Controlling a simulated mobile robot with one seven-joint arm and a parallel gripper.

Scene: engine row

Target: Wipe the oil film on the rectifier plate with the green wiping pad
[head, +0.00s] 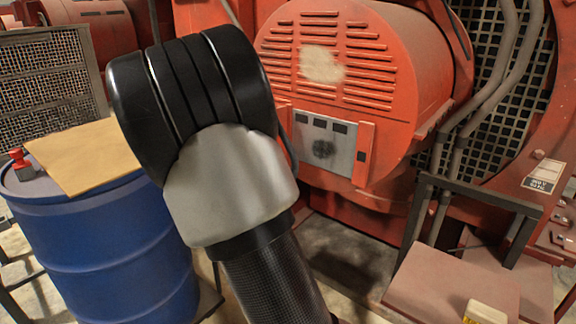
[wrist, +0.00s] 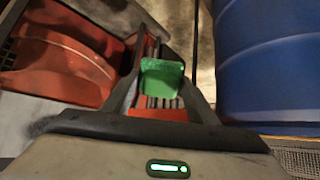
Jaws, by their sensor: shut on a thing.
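The green wiping pad (wrist: 162,78) shows in the wrist view between the two dark fingers of my gripper (wrist: 162,62). My gripper is shut on the pad, which is held in front of a red, slatted surface. In the head view my own arm fills the middle and hides the gripper and pad. No oil film can be made out for sure.
A blue drum (head: 110,250) stands at the left with a tan sheet (head: 85,157) and a small red-topped thing (head: 20,165) on it. The red louvred housing (head: 350,60) is behind my arm. A dark metal frame (head: 480,190) and pinkish step (head: 450,285) are at right.

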